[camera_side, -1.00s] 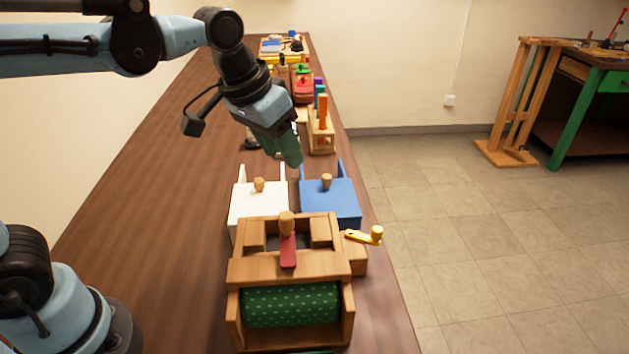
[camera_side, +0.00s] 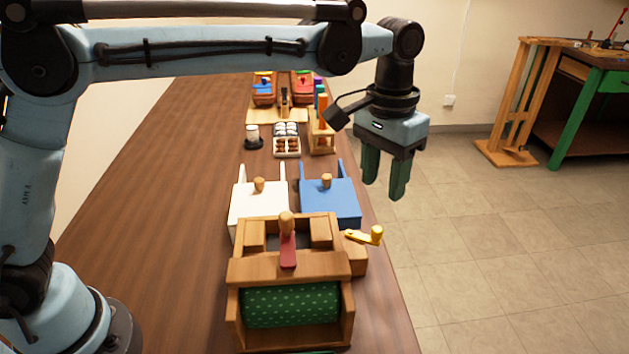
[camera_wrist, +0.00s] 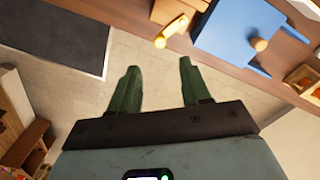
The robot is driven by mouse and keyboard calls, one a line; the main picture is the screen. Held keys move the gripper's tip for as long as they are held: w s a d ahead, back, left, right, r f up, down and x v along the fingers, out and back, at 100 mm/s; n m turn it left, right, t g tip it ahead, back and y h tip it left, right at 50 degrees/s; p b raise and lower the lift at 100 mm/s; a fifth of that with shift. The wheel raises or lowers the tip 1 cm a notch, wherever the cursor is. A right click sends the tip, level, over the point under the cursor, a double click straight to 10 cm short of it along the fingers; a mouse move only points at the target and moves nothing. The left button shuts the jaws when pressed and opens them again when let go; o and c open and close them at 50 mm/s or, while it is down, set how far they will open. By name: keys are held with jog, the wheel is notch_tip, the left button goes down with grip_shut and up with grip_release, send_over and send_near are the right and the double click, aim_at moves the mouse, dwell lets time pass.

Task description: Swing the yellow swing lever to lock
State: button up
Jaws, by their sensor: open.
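The yellow swing lever (camera_side: 362,237) sticks out to the right from the right side of the wooden fixture (camera_side: 262,268), with its knob at the outer end. It also shows in the wrist view (camera_wrist: 172,30), beyond the fingertips. A red lever with a wooden knob (camera_side: 287,240) stands on top of the fixture. My gripper (camera_side: 383,192) is open and empty, with green fingers pointing down, above and behind the yellow lever and apart from it. In the wrist view the fingers (camera_wrist: 158,68) are spread with floor between them.
A blue box (camera_side: 330,203) and a white box (camera_side: 258,207) with wooden knobs stand just behind the fixture. A wooden rack with an orange post (camera_side: 322,115) is farther back. The table's right edge runs by the lever; open floor (camera_side: 500,260) lies beyond.

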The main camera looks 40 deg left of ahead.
aim_at(378, 228)
jog(key=f, duration=1)
jog(key=shift+d+f, duration=0.2)
jog(key=shift+f, duration=0.15)
jog(key=shift+c, duration=0.3)
grip_shut()
